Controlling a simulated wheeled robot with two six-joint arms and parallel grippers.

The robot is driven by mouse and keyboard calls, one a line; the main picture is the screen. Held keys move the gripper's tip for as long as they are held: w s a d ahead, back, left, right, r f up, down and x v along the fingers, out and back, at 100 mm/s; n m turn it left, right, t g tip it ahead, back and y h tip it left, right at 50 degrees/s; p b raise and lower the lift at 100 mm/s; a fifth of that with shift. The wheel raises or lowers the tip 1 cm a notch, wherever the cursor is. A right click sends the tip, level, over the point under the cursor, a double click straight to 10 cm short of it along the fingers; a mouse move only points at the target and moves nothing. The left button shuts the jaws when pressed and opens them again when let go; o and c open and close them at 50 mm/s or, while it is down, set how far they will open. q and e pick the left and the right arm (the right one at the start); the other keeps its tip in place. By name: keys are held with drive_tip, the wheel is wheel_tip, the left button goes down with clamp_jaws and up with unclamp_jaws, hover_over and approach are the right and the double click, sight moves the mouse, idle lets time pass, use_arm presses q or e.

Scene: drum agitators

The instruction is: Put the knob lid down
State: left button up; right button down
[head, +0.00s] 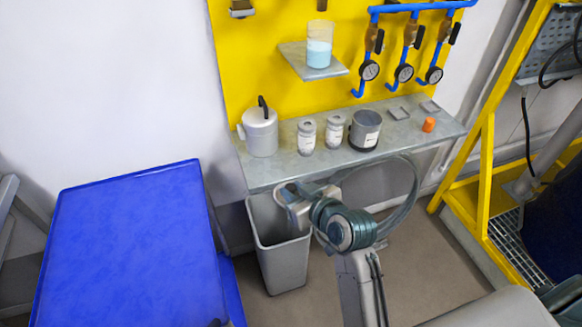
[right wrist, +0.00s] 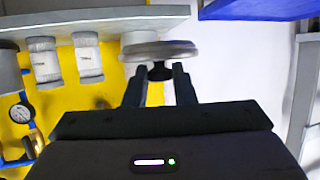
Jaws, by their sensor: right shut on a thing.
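The knob lid (right wrist: 160,50) is a grey disc with a black knob. In the right wrist view my right gripper (right wrist: 160,84) is shut on its knob. In the head view my right gripper (head: 294,198) is at the shelf's front edge, above the bin; the lid cannot be made out there. The grey metal shelf (head: 285,178) carries a dark grey open pot (head: 364,131) with a white label; the pot also shows in part at the left of the right wrist view (right wrist: 9,72). My left gripper is not in view.
On the shelf stand a white canister (head: 260,133) with a black handle, two small jars (head: 306,137) (head: 334,131), an orange piece (head: 429,125) and small grey trays (head: 398,113). Below is a grey bin (head: 283,262). A blue table (head: 130,245) is at left.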

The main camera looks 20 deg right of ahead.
drive_tip(key=w, duration=0.1)
drive_tip(key=w+p, duration=0.1)
drive_tip(key=shift+w+d+r, duration=0.25)
drive_tip(key=shift+w+d, duration=0.15)
drive_tip(key=w+d+p, duration=0.1)
drive_tip(key=w+d, duration=0.1)
drive_tip(key=w, duration=0.3)
drive_tip(key=p, duration=0.2)
hover_over(294, 170)
drive_tip(key=shift+f, duration=0.9)
wheel_tip(294, 170, down, 3)
drive_tip(key=shift+p, duration=0.45)
drive_tip(key=shift+f, duration=0.2)
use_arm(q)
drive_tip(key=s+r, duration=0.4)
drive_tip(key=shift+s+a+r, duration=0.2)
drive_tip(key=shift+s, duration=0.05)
use_arm(e)
drive_tip(key=shift+f, duration=0.1)
